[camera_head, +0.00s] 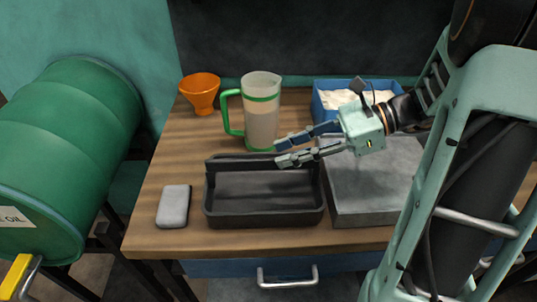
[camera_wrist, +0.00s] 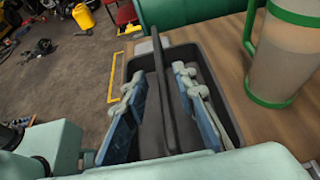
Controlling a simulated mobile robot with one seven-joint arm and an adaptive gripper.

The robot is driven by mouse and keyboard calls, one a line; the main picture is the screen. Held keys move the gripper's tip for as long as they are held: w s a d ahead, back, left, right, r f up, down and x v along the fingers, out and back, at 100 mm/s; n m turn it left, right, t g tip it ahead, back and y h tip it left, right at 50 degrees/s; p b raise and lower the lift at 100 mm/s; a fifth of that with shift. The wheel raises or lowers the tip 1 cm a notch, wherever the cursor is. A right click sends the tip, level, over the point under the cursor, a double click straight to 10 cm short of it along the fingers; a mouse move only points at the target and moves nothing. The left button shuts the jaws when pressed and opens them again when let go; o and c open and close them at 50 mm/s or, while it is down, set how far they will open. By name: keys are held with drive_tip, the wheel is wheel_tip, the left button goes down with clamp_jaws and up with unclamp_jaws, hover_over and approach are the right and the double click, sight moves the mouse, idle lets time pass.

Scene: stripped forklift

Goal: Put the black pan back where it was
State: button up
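The black pan (camera_head: 262,215), a deep rectangular tray, sits on the wooden worktop near its front edge. In the wrist view the pan (camera_wrist: 232,118) lies beneath my gripper, with a dark upright wall or divider running lengthwise through it. My gripper (camera_head: 280,152) is at the pan's back right, pointing left. In the wrist view my gripper (camera_wrist: 160,74) is open, with one finger on each side of the upright wall and gaps visible. I cannot tell how deep the fingertips reach.
A green-handled jug (camera_head: 262,112) stands close behind the pan. A grey slab (camera_head: 375,190) lies right of it, and a grey block (camera_head: 173,206) left. An orange funnel (camera_head: 200,92) and a blue bin (camera_head: 325,105) are at the back.

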drive_tip(key=v, duration=0.6)
drive_tip(key=shift+d, duration=0.1)
